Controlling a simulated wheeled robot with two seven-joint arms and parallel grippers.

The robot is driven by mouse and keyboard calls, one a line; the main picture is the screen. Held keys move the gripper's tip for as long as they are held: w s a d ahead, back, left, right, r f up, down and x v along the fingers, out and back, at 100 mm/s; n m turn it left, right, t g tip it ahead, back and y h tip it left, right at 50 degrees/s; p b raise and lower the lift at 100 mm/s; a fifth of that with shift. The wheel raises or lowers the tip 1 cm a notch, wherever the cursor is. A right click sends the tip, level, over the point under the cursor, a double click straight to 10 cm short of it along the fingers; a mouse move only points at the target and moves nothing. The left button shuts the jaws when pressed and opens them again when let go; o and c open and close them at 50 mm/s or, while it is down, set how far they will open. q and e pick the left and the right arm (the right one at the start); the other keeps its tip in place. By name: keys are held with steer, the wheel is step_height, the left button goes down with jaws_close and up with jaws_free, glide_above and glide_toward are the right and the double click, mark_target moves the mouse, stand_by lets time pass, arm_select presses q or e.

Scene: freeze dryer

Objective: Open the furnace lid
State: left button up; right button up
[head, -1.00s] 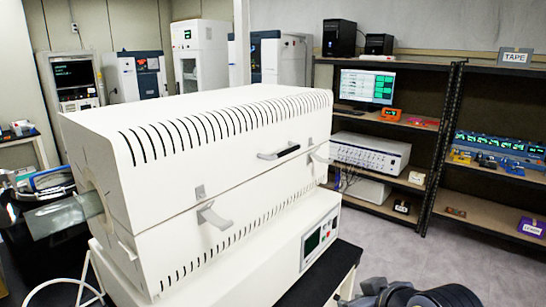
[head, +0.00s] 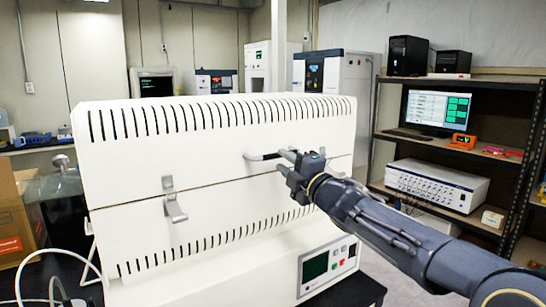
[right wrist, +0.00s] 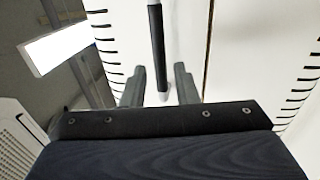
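The white furnace (head: 220,225) stands on a dark table, with its slotted lid (head: 130,150) down along the seam. The lid handle (head: 262,156), a bar with a dark grip, is on the lid's front. In the right wrist view the dark handle (right wrist: 157,40) runs up from between my fingers. My right gripper (head: 288,160) is at the handle's right end; in the right wrist view its fingers (right wrist: 158,78) are apart, one each side of the handle, with gaps visible. A metal latch (head: 174,202) sits across the seam at left. My left gripper is out of view.
A control panel (head: 328,264) is at the furnace's lower right. A shelf rack (head: 450,148) with a monitor (head: 438,111) and a white instrument (head: 437,185) stands at right. A cardboard box (head: 18,215) is at left.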

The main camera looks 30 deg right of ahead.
mark_target(278, 156)
steer(key=shift+p+x, duration=0.4)
steer(key=shift+x, duration=1.9)
steer(key=shift+d, duration=0.2)
steer(key=shift+c, duration=0.2)
jaws_close()
